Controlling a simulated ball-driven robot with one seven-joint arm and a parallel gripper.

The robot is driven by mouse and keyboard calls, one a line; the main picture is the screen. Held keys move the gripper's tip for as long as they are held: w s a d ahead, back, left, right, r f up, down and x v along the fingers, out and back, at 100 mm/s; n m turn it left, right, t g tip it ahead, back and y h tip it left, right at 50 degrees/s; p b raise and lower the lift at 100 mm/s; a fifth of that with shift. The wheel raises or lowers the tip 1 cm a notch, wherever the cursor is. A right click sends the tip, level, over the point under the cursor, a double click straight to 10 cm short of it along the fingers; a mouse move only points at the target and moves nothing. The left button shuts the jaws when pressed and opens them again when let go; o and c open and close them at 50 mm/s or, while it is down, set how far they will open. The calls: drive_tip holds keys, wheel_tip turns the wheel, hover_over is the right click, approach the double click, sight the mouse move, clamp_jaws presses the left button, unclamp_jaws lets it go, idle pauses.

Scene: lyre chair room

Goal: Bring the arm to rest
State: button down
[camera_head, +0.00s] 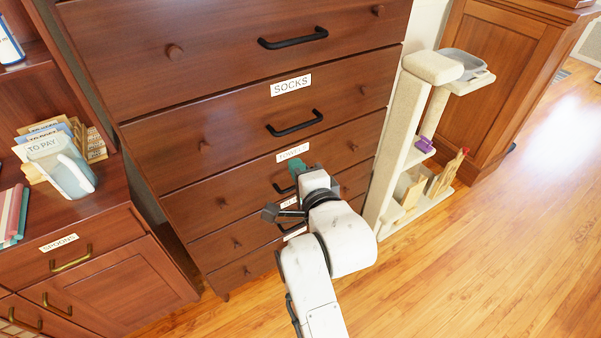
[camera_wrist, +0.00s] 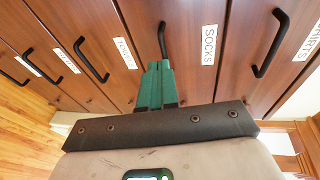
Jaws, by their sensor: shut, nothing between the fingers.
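My gripper (camera_head: 297,166) is in front of the wooden chest of drawers (camera_head: 230,135), near the drawer below the one labelled SOCKS. Its green fingers also show in the wrist view (camera_wrist: 157,82), shut together with nothing between them. My white arm reaches up to it from the bottom of the head view and hides parts of the lower drawers' handles and labels. In both views the drawers that I can see look closed. I cannot tell whether the fingertips touch the chest.
A cat tree (camera_head: 405,140) stands just right of the chest, with a tall wooden cabinet (camera_head: 495,85) behind it. At left, a wooden cupboard (camera_head: 105,285) with a SPOONS drawer carries a letter holder (camera_head: 72,178). The wooden floor (camera_head: 490,260) at right is clear.

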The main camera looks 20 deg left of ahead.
drive_tip(key=shift+s+d+r, duration=0.1)
drive_tip(key=shift+s+d, duration=0.4)
drive_tip(key=s+d+f+n+g+h, duration=0.1)
drive_tip(key=s+d+f+h, duration=0.1)
drive_tip(key=d+f, duration=0.45)
drive_tip(key=s+d+f+n+g+h, duration=0.1)
drive_tip(key=s+d+f+n+h, duration=0.2)
drive_tip(key=d, duration=0.7)
drive_tip(key=s+d+f+g+h, duration=0.1)
drive_tip(key=s+d+f+h, duration=0.1)
drive_tip(key=d+f, duration=0.5)
drive_tip(key=s+d+f+n+g+h, duration=0.1)
drive_tip(key=s+d+g, duration=0.3)
drive_tip(key=s+d, duration=0.5)
drive_tip(key=s+d+f+n+g+h, duration=0.2)
drive_tip(key=s+d+f+n+g, duration=0.2)
drive_tip(key=s+d, duration=0.6)
drive_tip(key=s, duration=0.7)
drive_tip(key=shift+s+d+h, duration=0.25)
drive_tip(key=shift+s+h, duration=0.05)
